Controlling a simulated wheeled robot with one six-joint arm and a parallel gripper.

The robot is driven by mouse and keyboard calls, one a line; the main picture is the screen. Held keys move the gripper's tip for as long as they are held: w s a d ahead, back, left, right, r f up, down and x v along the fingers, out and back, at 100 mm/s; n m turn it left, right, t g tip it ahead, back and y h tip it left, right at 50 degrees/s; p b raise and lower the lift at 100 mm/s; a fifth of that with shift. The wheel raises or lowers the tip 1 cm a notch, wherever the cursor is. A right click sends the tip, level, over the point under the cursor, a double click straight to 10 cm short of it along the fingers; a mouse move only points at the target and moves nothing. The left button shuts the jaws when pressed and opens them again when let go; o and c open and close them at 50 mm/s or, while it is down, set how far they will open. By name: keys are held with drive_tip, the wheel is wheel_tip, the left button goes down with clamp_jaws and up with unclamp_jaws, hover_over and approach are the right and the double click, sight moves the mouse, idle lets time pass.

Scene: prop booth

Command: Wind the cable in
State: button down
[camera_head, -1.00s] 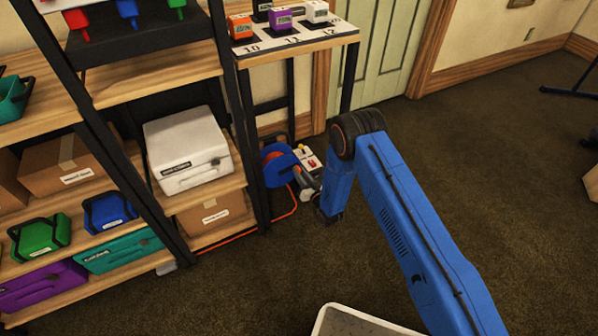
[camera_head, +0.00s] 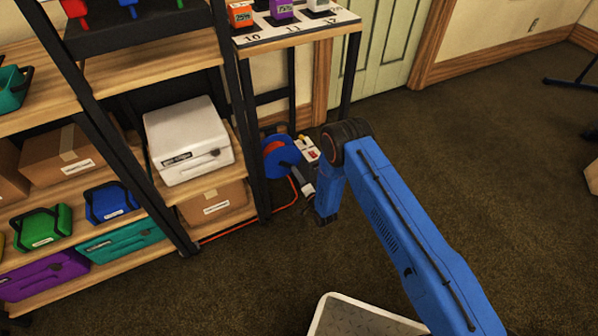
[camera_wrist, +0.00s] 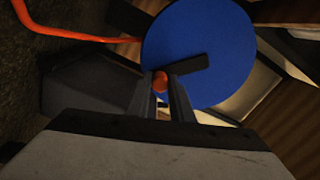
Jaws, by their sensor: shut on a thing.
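A cable reel with a round blue side (camera_head: 280,157) stands on the floor beside the shelf's right post. In the wrist view its blue disc (camera_wrist: 215,45) fills the upper middle, with a dark crank bar across it. My gripper (camera_wrist: 165,85) is shut on an orange knob (camera_wrist: 160,82) at the end of that bar. In the head view my gripper (camera_head: 305,188) is small and partly hidden by my blue arm. The orange cable (camera_head: 290,205) runs from the reel along the floor toward the shelf's foot; it also shows in the wrist view (camera_wrist: 60,32).
A white box with a red switch (camera_head: 311,150) sits just behind the reel. A shelf with cases and cartons (camera_head: 188,140) stands to the left. A small table with numbered places (camera_head: 300,32) is above the reel.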

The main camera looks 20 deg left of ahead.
sight(284, 173)
drive_tip(key=m, duration=0.1)
drive_tip(key=s+f+m, duration=0.1)
drive_tip(key=a+m, duration=0.1)
drive_tip(key=shift+s+a+f+m, duration=0.1)
drive_tip(key=shift+s+f+m, duration=0.15)
drive_tip(key=shift+m, duration=0.15)
drive_tip(key=shift+s+a+f+m, duration=0.2)
drive_tip(key=shift+s+a+m, duration=0.25)
drive_tip(key=shift+m, duration=0.6)
drive_tip(key=shift+s+a+f+m, duration=0.25)
drive_tip(key=shift+s+m, duration=0.2)
drive_tip(key=shift+m, duration=0.6)
drive_tip(key=shift+s+a, duration=0.1)
drive_tip(key=c, duration=1.6)
unclamp_jaws()
drive_tip(key=shift+o, duration=0.2)
drive_tip(key=shift+r, duration=0.1)
drive_tip(key=v, duration=1.7)
drive_tip(key=shift+s, duration=0.25)
drive_tip(key=shift+r, duration=0.1)
